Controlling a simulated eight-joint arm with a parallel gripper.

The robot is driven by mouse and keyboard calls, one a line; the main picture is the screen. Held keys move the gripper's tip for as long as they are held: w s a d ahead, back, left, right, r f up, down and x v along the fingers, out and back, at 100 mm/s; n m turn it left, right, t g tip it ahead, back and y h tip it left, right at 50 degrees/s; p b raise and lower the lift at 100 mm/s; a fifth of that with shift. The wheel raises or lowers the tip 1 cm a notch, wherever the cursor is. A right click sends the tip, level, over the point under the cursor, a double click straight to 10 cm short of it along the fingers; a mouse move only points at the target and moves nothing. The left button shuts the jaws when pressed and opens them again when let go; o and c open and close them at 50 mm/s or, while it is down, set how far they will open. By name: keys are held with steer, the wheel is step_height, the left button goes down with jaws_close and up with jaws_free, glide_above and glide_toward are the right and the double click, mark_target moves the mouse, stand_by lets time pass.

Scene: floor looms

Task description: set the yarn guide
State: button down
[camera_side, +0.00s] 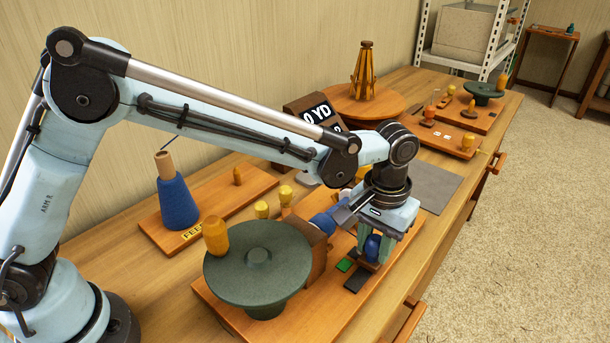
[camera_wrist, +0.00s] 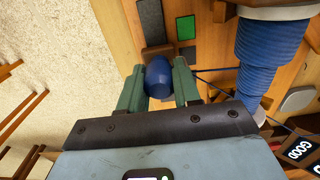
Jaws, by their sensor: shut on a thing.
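My gripper (camera_side: 376,246) is low over the winder's wooden base (camera_side: 285,318), fingers pointing down. In the wrist view its two green fingers (camera_wrist: 158,84) are shut on a rounded blue knob (camera_wrist: 158,72), which also shows between them in the side view (camera_side: 373,247). The knob sits beside a dark block; how it joins the base is hidden. A blue yarn-wound cone (camera_wrist: 268,55) is right of it in the wrist view and partly hidden behind my gripper in the side view (camera_side: 324,219). A thin dark strand runs from near the knob towards this cone.
A green wheel (camera_side: 258,256) with a yellow handle (camera_side: 215,236) stands left of the gripper. A green square (camera_side: 345,265) and a dark pad (camera_side: 356,281) lie close by. A blue feed cone (camera_side: 178,203) and a counter (camera_side: 318,112) stand further back. A grey mat (camera_side: 432,187) is clear.

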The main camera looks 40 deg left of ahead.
mark_target(379, 234)
steer(key=shift+w, duration=0.5)
steer(key=c, duration=0.8)
jaws_free()
step_height(379, 234, up, 12)
steer(key=shift+r, duration=0.1)
